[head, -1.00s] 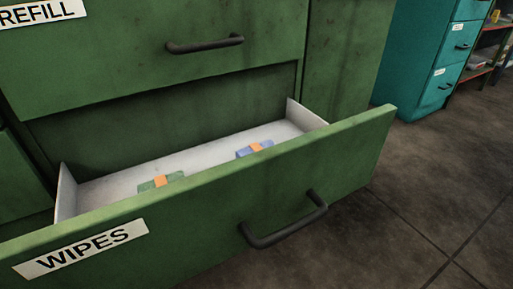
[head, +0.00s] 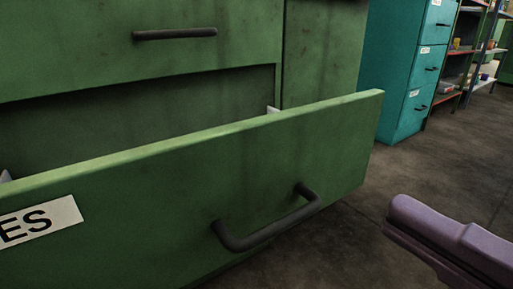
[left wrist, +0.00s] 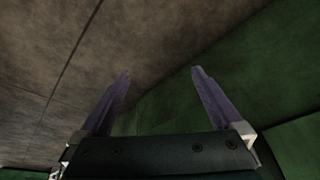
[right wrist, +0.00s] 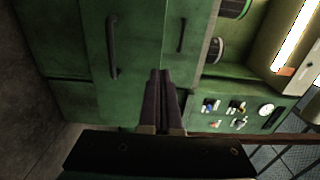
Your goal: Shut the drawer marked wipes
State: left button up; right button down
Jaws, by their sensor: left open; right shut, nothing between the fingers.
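The green wipes drawer (head: 200,165) stands pulled out of its cabinet in the head view. Only "ES" of its white label (head: 40,222) shows at the left edge. Its dark bar handle (head: 268,220) is on the front. The drawer's inside is mostly hidden behind the front. My right gripper (head: 402,212) shows purple fingers right of the handle, apart from the drawer. In the right wrist view its fingers (right wrist: 160,75) are together and empty, before a green cabinet front. My left gripper (left wrist: 160,78) is open and empty in the left wrist view, with green surface beside it.
A closed green drawer with a handle (head: 175,33) is above. A teal cabinet (head: 405,75) and shelves (head: 480,50) stand at the back right. Floor (head: 345,225) is bare right of the drawer. The right wrist view shows a tool board (right wrist: 235,112) and a dark handle (right wrist: 112,47).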

send_near(255, 129)
pick_arm(q)
jog(key=shift+d+f+b, duration=0.1)
jog(key=shift+f+b, duration=0.25)
pick_arm(e)
jog(key=x, duration=0.7)
